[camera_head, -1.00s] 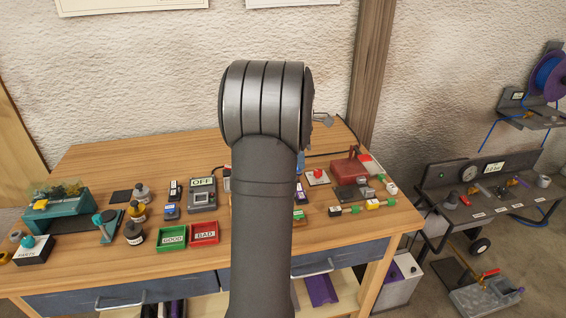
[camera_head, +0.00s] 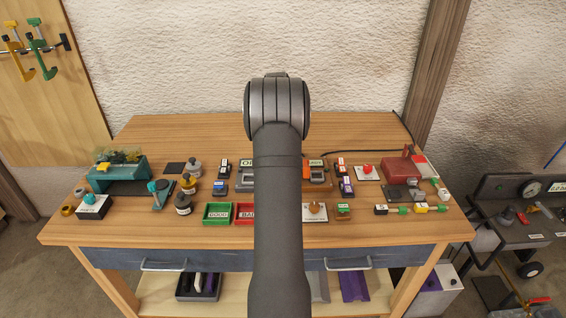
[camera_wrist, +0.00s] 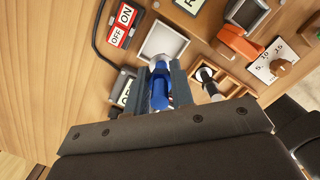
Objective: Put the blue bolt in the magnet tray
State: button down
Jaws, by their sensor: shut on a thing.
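The blue bolt (camera_wrist: 159,93) is between the two fingers of my gripper (camera_wrist: 161,70) in the wrist view. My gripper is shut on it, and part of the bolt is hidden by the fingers. A square tray (camera_wrist: 184,45) with a pale inside and a grey rim lies just beyond the fingertips and looks like the magnet tray. The inside that shows is empty. The height of the bolt above the table is hard to tell. In the head view my arm hides my gripper, the bolt and this tray.
An ON/OFF switch block (camera_wrist: 122,26) and another labelled block stand left of the tray in the wrist view. An orange part (camera_wrist: 236,43), a dial card (camera_wrist: 270,66) and a wooden holder (camera_wrist: 228,82) are to the right. Bare table (camera_wrist: 50,80) lies at the left.

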jog(key=shift+f, duration=3.45)
jog(key=shift+f, duration=0.15)
jog(key=c, duration=1.3)
grip_release()
jog(key=shift+o, duration=0.2)
jog(key=r, duration=0.8)
jog(key=s+a+r, duration=0.1)
jog(key=r, duration=0.3)
jog(key=shift+r, duration=0.1)
